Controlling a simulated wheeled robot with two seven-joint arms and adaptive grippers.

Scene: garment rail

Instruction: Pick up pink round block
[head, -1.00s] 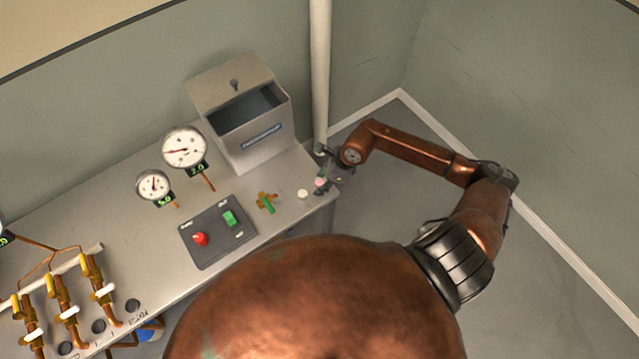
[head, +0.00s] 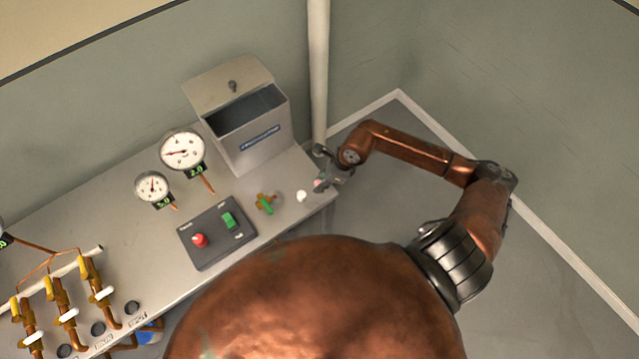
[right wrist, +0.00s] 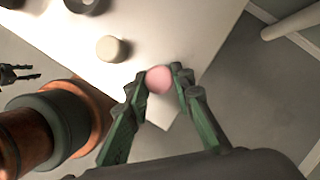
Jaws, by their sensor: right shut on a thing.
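The pink round block (right wrist: 158,80) sits between the two green fingertips of my right gripper (right wrist: 160,84) in the right wrist view. The fingers are shut on it, one on each side. In the head view the right gripper (head: 325,176) is at the right end of the grey table, and only a small part of the pink block (head: 318,184) shows beside the fingers. I cannot tell whether the block touches the tabletop. My left gripper is not seen in the head view.
A white round block (head: 302,196) stands just left of the gripper. A pale vertical pipe (head: 318,75) rises behind the gripper.

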